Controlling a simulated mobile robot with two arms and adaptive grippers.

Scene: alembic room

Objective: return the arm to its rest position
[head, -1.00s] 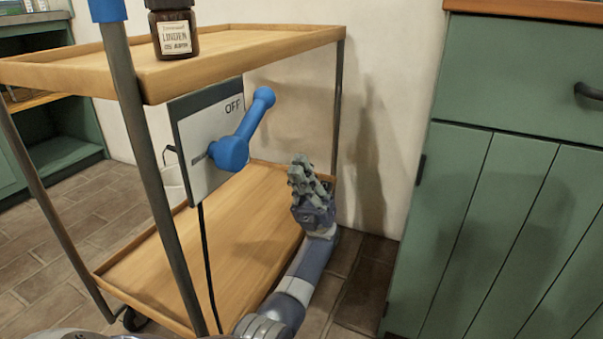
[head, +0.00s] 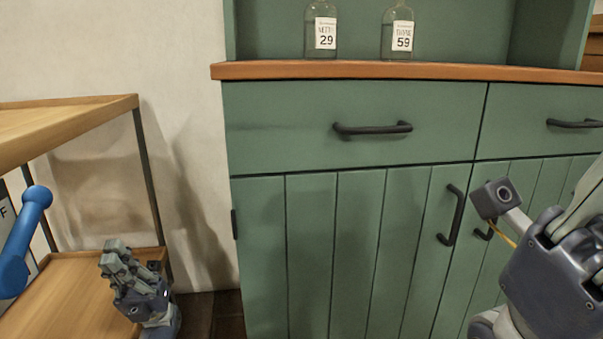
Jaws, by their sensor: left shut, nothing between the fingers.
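My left gripper (head: 118,255) is at the lower left of the head view, with its fingers together and pointing up. It is shut and empty, and it shows in front of the cart's lower shelf. My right gripper (head: 550,262) is partly in view at the right edge, in front of the green cabinet doors. It is cut off by the frame, and I cannot see whether its fingers are open or shut.
The wooden cart (head: 70,112) stands at the left, with a blue lever (head: 24,240) cut off at the edge. A green cabinet (head: 350,255) with black handles fills the middle and right. Two labelled bottles (head: 321,33) (head: 398,33) stand on its top. White wall shows between.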

